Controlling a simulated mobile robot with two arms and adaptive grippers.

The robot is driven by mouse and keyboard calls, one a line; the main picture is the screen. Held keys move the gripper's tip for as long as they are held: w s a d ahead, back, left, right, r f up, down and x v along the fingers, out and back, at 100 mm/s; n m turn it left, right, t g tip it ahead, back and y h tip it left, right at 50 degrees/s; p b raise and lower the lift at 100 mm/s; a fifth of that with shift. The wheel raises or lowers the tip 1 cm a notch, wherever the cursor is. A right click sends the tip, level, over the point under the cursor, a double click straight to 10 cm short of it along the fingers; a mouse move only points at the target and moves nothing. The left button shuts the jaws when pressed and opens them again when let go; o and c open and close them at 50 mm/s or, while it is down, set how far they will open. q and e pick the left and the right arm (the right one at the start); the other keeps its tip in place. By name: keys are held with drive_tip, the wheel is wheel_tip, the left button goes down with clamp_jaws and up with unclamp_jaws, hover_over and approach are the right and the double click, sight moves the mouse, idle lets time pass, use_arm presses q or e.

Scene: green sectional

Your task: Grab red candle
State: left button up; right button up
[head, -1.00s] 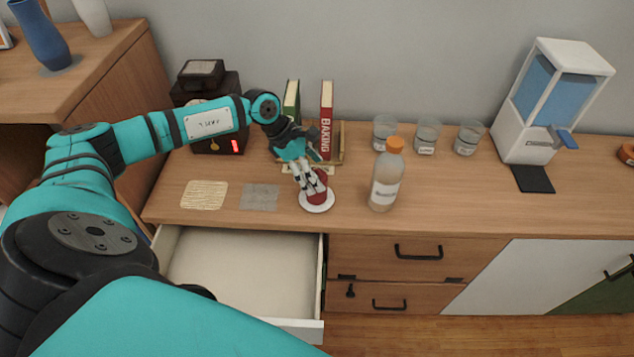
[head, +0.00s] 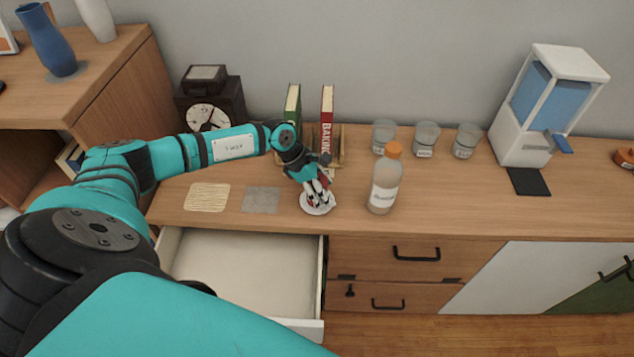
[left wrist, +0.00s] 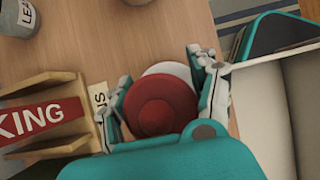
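The red candle (left wrist: 160,104) is round and stands on a small white dish (left wrist: 172,70) on the wooden counter. In the head view the dish (head: 316,210) lies near the counter's front edge, left of the bottle. My left gripper (head: 318,198) reaches down over the candle and mostly hides it there. In the left wrist view the fingers of my left gripper (left wrist: 163,96) are spread, one on each side of the candle and close to its sides. Firm contact cannot be made out. My right gripper is not in view.
A bottle with an orange cap (head: 385,180) stands just right of the gripper. A wooden book holder (head: 340,155) with a red book (head: 326,118) stands behind. Glass jars (head: 425,140) stand further right. An open drawer (head: 240,275) juts out below.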

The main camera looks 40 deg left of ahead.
use_arm(q)
drive_tip(key=c, duration=1.1)
drive_tip(key=shift+r, duration=0.1)
drive_tip(key=shift+w, duration=0.1)
